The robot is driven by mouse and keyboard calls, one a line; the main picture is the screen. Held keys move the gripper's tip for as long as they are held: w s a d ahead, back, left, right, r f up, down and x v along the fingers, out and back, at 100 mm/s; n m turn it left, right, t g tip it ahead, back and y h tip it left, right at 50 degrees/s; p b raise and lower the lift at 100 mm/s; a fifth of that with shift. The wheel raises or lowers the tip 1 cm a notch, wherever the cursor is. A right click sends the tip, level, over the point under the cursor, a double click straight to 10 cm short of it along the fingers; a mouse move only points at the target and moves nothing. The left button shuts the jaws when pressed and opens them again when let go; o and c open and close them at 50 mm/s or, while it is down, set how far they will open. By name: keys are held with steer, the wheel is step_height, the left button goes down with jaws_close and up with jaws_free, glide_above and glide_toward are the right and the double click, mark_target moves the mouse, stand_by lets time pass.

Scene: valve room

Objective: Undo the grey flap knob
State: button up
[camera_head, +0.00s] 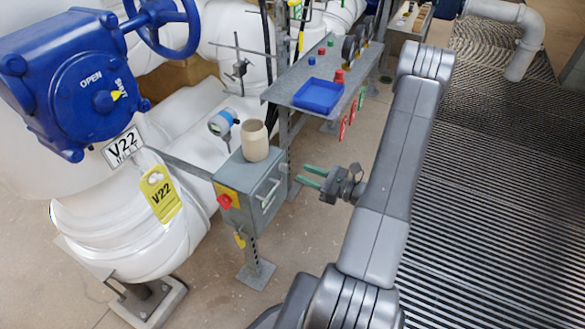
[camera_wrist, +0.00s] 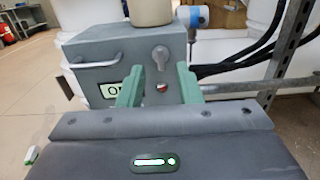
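The grey flap knob (camera_wrist: 159,56) is a small lever-like knob on the front face of a grey box (camera_wrist: 185,42), right of the flap's bar handle (camera_wrist: 96,62). In the head view the box (camera_head: 233,172) stands on a post, and the knob (camera_head: 283,168) is small on its right-hand face. My gripper (camera_head: 305,177) is open and empty, with its green fingers pointing at that face, a short gap away. In the wrist view my gripper (camera_wrist: 159,86) has one finger either side of the knob's line, slightly below it. The fingers do not appear to touch the knob.
A beige pot (camera_head: 255,141) stands on the box, with a blue gauge (camera_head: 222,122) behind it. A red switch (camera_head: 225,200) is on the box's near side. A grey shelf with a blue tray (camera_head: 318,96) lies beyond. A blue valve (camera_head: 85,85) is at left.

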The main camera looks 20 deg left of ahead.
mark_target(284, 168)
steer(key=a, duration=0.5)
steer(key=shift+w+a, duration=0.25)
steer(key=shift+a, duration=0.1)
steer(key=shift+c, duration=0.2)
jaws_close()
